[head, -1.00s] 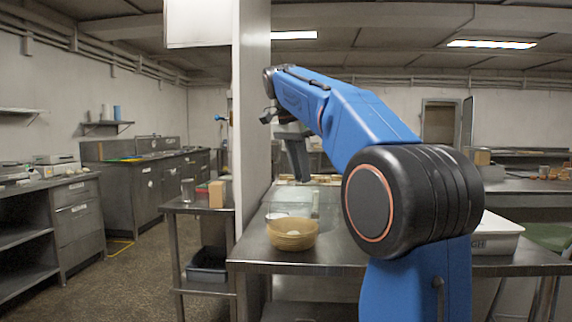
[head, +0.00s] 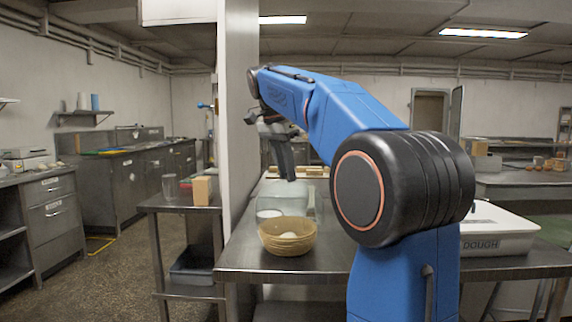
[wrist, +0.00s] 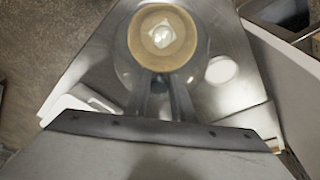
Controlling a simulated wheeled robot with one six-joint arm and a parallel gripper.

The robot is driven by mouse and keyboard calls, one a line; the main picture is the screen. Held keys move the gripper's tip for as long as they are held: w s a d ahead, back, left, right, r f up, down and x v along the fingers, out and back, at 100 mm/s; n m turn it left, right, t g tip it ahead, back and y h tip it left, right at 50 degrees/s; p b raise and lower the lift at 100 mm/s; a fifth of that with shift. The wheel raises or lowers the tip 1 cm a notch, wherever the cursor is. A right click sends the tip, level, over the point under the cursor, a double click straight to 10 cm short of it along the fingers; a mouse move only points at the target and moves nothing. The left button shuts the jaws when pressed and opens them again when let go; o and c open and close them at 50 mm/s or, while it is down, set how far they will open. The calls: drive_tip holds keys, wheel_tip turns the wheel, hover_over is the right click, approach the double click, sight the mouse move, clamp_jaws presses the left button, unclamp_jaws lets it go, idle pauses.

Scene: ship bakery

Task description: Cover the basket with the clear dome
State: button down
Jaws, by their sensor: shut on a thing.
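A woven tan basket (head: 287,237) stands on the steel table, with a pale item inside it. The basket also shows at the top of the wrist view (wrist: 145,38). My gripper (head: 289,178) is above and behind the basket in the head view, pointing down. It is shut on the clear dome (wrist: 121,55), which is faint and see-through. In the wrist view the dome's round outline surrounds the basket in the picture.
A white round dish (wrist: 221,69) lies on the table beside the basket. A white box marked DOUGH (head: 497,232) stands at the table's right. A pale wall panel (head: 237,110) rises at the table's left edge. A low side table (head: 180,206) stands left of it.

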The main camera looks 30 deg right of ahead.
drive_tip(key=shift+f, duration=4.05)
drive_tip(key=shift+s+a, duration=0.1)
drive_tip(key=shift+a, duration=0.2)
drive_tip(key=shift+f, duration=0.2)
drive_tip(key=c, duration=0.9)
unclamp_jaws()
drive_tip(key=shift+c, duration=0.2)
drive_tip(key=shift+r, duration=3.5)
